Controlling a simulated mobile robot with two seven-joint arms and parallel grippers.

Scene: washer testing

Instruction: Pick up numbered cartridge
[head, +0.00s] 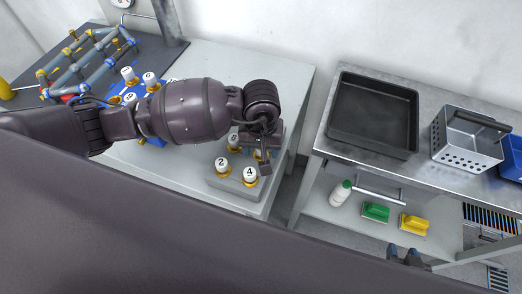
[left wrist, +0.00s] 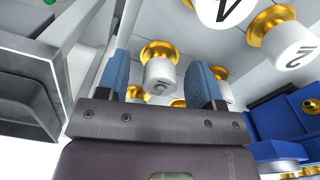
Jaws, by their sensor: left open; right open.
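White numbered cartridges with gold collars stand on a grey block (head: 234,188) in the head view. Cartridge 2 (head: 221,163) and cartridge 4 (head: 250,174) are at its front, and cartridge 8 (head: 234,138) is behind. Another is mostly hidden by my left gripper (head: 264,158), which hangs over the block's right side. In the left wrist view my left gripper (left wrist: 160,70) is open, with a white cartridge (left wrist: 160,75) showing between its fingers; its number looks like 5 but is unclear. I cannot tell whether the fingers touch it. My right gripper (head: 405,256) is open and empty at lower right.
A blue holder (head: 150,88) with more numbered cartridges is partly behind my left arm. A pipe frame (head: 78,62) stands far left.

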